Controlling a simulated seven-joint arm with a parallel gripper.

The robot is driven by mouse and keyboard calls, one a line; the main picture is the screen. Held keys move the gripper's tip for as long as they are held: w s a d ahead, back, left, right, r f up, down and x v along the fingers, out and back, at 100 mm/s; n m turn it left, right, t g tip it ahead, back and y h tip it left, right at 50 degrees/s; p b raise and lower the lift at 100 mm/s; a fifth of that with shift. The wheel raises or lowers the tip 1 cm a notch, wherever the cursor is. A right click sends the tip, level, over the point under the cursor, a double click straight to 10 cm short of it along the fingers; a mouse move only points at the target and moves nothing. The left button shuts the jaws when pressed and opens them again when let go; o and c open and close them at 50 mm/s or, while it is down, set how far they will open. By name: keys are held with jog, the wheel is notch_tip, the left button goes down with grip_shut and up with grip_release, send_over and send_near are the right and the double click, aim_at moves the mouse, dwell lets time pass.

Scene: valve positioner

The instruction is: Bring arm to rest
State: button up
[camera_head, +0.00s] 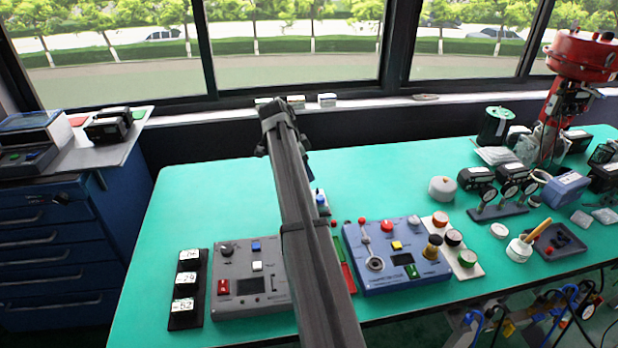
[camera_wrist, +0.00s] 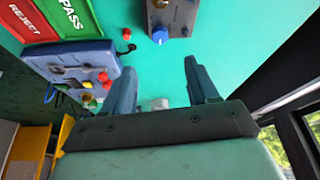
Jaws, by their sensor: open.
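My gripper (camera_wrist: 158,67) shows in the wrist view with its two dark fingers spread apart and nothing between them. It hangs over the green table top (camera_wrist: 235,45). A small pale object (camera_wrist: 155,104) shows low between the fingers, partly hidden by the gripper body. In the head view my dark arm reaches from the bottom edge up over the middle of the table (camera_head: 215,200). The gripper itself is mostly hidden behind the arm there.
A grey control box (camera_head: 240,283) and a blue control box (camera_head: 390,255) flank the arm. Gauges (camera_head: 508,190) and a red valve actuator (camera_head: 580,55) stand at the right. Red REJECT (camera_wrist: 22,17) and green PASS (camera_wrist: 68,18) panels lie nearby. The table's back left is clear.

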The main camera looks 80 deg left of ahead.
jog(key=shift+s+r, duration=0.2)
jog(key=shift+r, duration=0.3)
